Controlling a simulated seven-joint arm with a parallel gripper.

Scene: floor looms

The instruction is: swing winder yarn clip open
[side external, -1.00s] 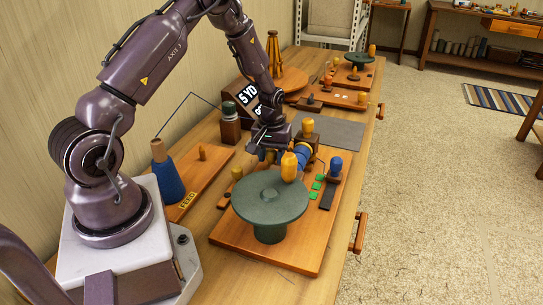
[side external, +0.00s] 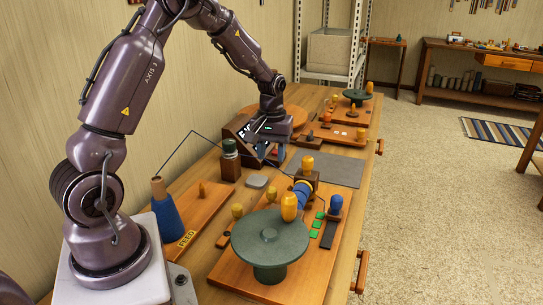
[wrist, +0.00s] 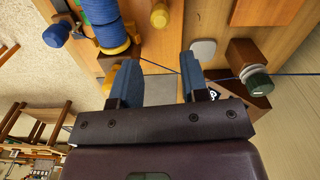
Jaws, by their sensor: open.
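The winder sits on an orange-brown board (side external: 245,275) with a dark green wheel (side external: 272,232) and a yellow handle (side external: 289,206). Behind the wheel is a blue yarn spool (side external: 302,195), beside a brown block topped by a yellow knob (side external: 307,164). To the right is a dark lever-like bar (side external: 329,236) below a blue knob (side external: 336,203). I cannot tell for sure which part is the yarn clip. My gripper (side external: 270,152) is open and empty, behind the winder near the sign. In the wrist view, my gripper (wrist: 158,85) points toward the bench, spool at upper left.
A black number sign (side external: 243,130) and a dark-capped post (side external: 230,155) stand near my gripper. A small grey pad (side external: 257,182) lies in front. A blue yarn cone (side external: 166,215) stands at left, its strand crossing the bench. A flat grey mat (side external: 335,168) lies clear behind the winder.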

